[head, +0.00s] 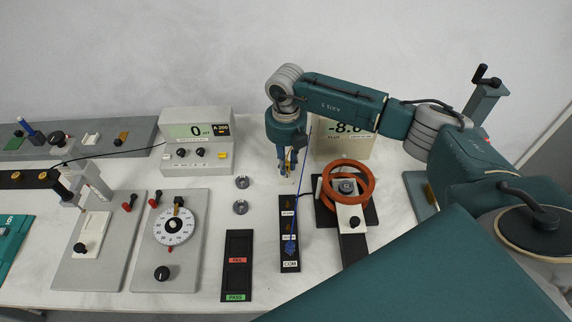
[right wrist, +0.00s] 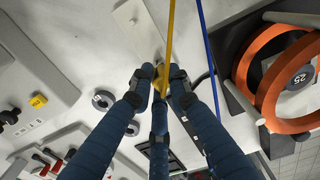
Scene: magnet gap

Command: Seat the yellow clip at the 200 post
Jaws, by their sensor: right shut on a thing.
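My right gripper (head: 288,170) is shut on the yellow clip (right wrist: 160,78) and points down, above the table behind the far end of the black terminal strip (head: 289,262). In the right wrist view the clip sits between the tips of my blue fingers (right wrist: 161,92), with its yellow lead running upward. The strip carries several posts with small labels, too small to read except COM at the near end. A blue clip (head: 290,247) is on the strip near the COM label, with a blue lead rising from it.
Right of the strip stands a device with orange rings (head: 362,184). A black PASS/FAIL tray (head: 237,283) lies to the left, with two metal rings (head: 240,207) behind it. A meter box (head: 196,125) reads 0. A dial panel (head: 173,225) is farther left.

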